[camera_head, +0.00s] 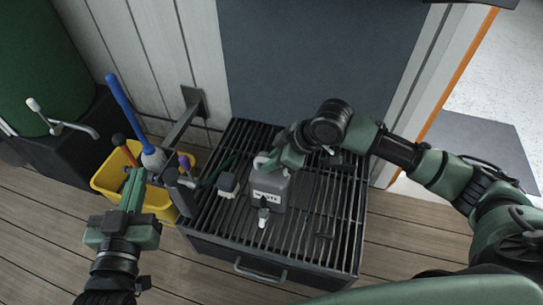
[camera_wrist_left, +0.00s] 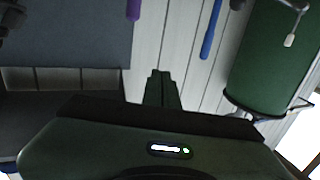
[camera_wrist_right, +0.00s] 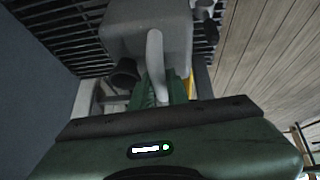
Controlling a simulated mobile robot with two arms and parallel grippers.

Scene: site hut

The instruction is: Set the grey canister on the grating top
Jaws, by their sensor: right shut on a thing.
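The grey canister (camera_head: 268,192) has a white label and a looped handle. It is upright over the middle of the black grating top (camera_head: 318,238); I cannot tell whether its base touches the bars. My right gripper (camera_head: 270,160) is shut on the canister's handle. In the right wrist view the canister (camera_wrist_right: 130,28) is beyond the fingers, with its pale handle (camera_wrist_right: 155,62) between them. My left gripper (camera_head: 136,178) is empty, in front of the yellow bucket. Its fingers (camera_wrist_left: 162,86) are together in the left wrist view.
Dark tools lie on the right bars. A yellow bucket (camera_head: 105,181) with brushes stands left of the grating. A green barrel (camera_head: 38,55) stands behind.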

